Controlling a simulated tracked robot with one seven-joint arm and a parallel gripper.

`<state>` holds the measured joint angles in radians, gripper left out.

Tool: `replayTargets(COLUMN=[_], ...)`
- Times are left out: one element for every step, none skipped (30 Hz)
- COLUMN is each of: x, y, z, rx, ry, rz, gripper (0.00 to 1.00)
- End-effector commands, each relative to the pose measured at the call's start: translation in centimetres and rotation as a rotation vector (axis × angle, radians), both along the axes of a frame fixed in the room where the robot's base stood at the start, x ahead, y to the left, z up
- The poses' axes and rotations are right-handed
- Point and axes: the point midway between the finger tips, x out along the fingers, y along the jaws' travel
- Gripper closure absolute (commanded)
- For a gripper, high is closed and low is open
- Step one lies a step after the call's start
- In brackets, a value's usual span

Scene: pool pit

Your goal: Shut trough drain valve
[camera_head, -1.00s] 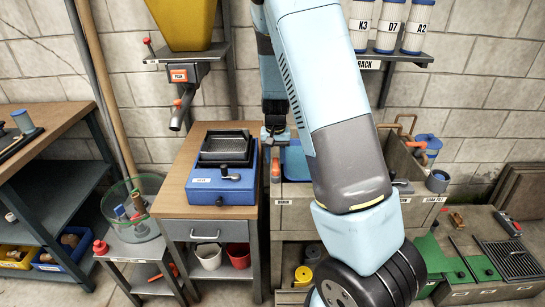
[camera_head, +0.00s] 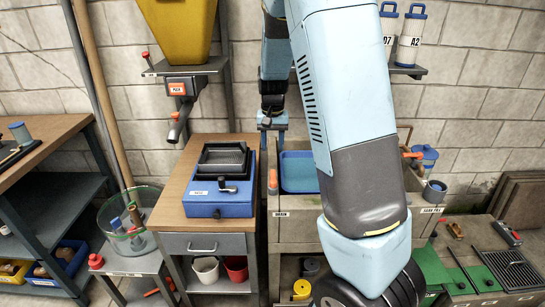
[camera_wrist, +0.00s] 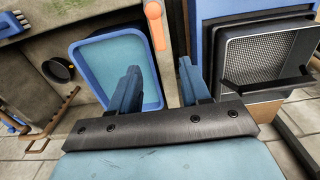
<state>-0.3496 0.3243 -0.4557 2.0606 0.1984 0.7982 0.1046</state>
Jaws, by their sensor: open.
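The stone trough (camera_head: 325,230) stands right of the workbench, with a DRAIN label (camera_head: 282,213) on its front left. An orange valve handle (camera_head: 273,180) sits at the trough's left end, above that label. An orange lever (camera_wrist: 155,25), apparently the same handle, shows at the top of the wrist view, beside a blue tray. My gripper (camera_head: 273,125) is open and empty, pointing down in the air behind and above the handle, apart from it. Its two fingers (camera_wrist: 160,88) show in the wrist view, the left one over the tray. The valve body is hard to make out.
The blue tray (camera_head: 298,158) lies in the trough's left part. A blue box with a black sieve (camera_head: 221,192) stands on the workbench close to the left. A yellow hopper (camera_head: 180,30) hangs above. My arm hides the trough's middle.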

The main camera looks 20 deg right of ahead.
Motion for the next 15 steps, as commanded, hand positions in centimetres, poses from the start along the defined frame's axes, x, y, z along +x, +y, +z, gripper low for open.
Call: replayTargets(x=[0.1,0.1,0.1,0.1,0.1,0.1,0.1,0.1,0.1,0.1,0.1,0.1,0.1,0.1,0.1], y=[0.0,0.0,0.0,0.0,0.0,0.0,0.0,0.0,0.0,0.0,0.0,0.0,0.0,0.0,0.0], z=[0.8,1.2,1.7,2.1,2.3,2.6,2.8,2.9,3.1,3.2,3.2,3.3,3.3,3.3,3.3], rx=[0.0,0.0,0.0,0.0,0.0,0.001,0.0,0.0,-0.001,-0.001,-0.001,-0.001,-0.001,-0.001,-0.001], ry=[-0.003,-0.003,-0.002,-0.002,-0.002,-0.001,0.0,0.0,0.0,0.0,0.0,0.0,0.0,0.0,0.0], rz=[0.002,0.002,0.002,0.001,0.001,0.001,0.001,0.001,0.001,0.001,0.001,0.001,0.001,0.001,0.001], gripper=[0.53,0.53,0.53,0.53,0.53,0.53,0.53,0.53,0.53,0.53,0.53,0.53,0.53,0.53,0.53])
